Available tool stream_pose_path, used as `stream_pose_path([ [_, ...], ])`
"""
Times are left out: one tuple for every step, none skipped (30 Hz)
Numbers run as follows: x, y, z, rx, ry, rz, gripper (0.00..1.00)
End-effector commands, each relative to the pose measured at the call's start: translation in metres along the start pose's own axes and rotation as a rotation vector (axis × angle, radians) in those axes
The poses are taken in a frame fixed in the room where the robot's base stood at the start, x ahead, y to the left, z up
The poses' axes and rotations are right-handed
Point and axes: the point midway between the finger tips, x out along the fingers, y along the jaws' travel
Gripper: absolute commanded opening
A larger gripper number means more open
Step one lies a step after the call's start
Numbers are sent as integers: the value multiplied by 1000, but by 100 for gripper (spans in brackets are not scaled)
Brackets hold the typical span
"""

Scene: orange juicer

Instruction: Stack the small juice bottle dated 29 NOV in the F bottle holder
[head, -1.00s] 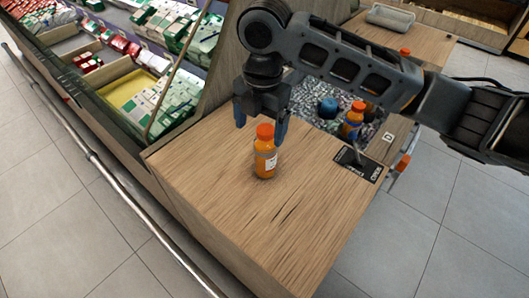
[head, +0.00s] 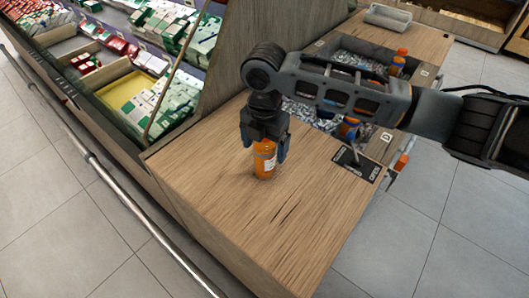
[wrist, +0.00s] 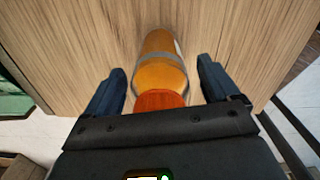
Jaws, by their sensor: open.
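A small orange juice bottle (head: 264,164) with a white label stands upright on the wooden counter (head: 215,195). In the wrist view the bottle (wrist: 160,72) lies between the fingers, its orange cap nearest the palm. The date on its label is too small to read. My gripper (head: 264,150) is open, pointing down, with its fingers around the upper part of the bottle; it also shows in the wrist view (wrist: 158,90). A gap shows on each side of the bottle there. I cannot tell which holder is F; one holder marked D (head: 386,137) is partly hidden behind my arm.
Bottles stand in gravel-like bins behind my arm, one with an orange cap (head: 399,62) at the back. A black sign (head: 357,163) lies on the counter's right. A grey tray (head: 388,17) sits at the far end. The counter front is clear.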

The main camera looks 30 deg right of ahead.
Motion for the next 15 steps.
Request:
stream_pose_path([
  [0,0,0,0,0,0,89],
  [0,0,0,0,0,0,89],
  [0,0,0,0,0,0,88],
  [0,0,0,0,0,0,85],
  [0,0,0,0,0,0,82],
  [0,0,0,0,0,0,78],
  [0,0,0,0,0,0,75],
  [0,0,0,0,0,0,72],
  [0,0,0,0,0,0,68],
  [0,0,0,0,0,0,66],
  [0,0,0,0,0,0,63],
  [0,0,0,0,0,0,59],
  [0,0,0,0,0,0,56],
  [0,0,0,1,0,0,53],
  [0,0,0,1,0,0,49],
])
